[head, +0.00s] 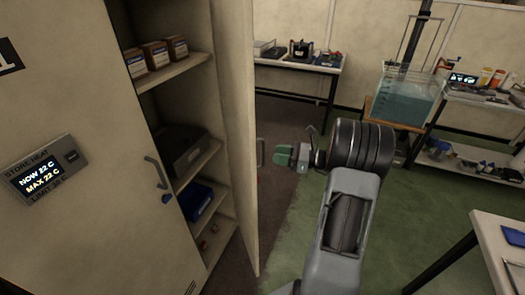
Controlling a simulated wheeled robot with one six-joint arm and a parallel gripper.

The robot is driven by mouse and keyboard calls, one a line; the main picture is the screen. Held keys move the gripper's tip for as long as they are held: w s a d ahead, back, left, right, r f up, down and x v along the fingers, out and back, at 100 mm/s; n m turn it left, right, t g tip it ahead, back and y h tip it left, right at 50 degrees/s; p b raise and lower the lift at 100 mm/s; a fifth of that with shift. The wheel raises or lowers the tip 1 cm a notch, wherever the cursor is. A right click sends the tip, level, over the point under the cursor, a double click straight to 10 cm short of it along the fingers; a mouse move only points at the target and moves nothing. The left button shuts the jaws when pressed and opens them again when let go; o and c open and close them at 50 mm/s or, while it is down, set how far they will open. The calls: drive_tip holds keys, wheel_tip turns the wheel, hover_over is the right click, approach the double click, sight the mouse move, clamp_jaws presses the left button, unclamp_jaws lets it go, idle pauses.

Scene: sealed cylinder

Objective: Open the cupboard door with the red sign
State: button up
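The tall beige cupboard (65,130) fills the left side of the head view. Its right-hand door (235,130) stands swung open towards me, showing its inner face. The edge of a handle (260,152) shows just past that door's free edge. No red sign can be made out; the outer face of the open door is turned away. My gripper (284,155), with green fingertips, is just right of the open door's edge, near its handle. Its finger gap is too small to read.
Shelves inside hold small boxes (155,55), a dark case (182,148) and a blue bin (195,200). A display panel (45,170) is on the left door. A water tank (403,98) and benches stand at the back. A white table (500,250) is at lower right. Green floor lies clear between.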

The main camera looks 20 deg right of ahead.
sight(263, 163)
drive_tip(key=shift+p+x, duration=0.4)
drive_tip(key=shift+x, duration=2.7)
clamp_jaws()
